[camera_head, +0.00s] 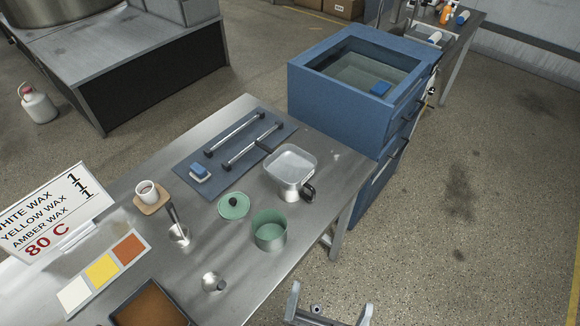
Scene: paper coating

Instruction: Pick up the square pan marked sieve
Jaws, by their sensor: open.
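A square silver pan (290,167) with rounded corners and a dark handle stands upright on the metal table, near its right edge. Any marking on it is too small to read. My gripper (331,303) shows at the bottom edge of the view, with its two fingers spread wide and nothing between them. It is apart from the pan, well below it in the picture. Most of the gripper is cut off by the frame.
A blue mat (213,182) holds bars and a blue block. A blue cabinet (340,115) stands behind the table. A wax sign (55,215) stands left.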

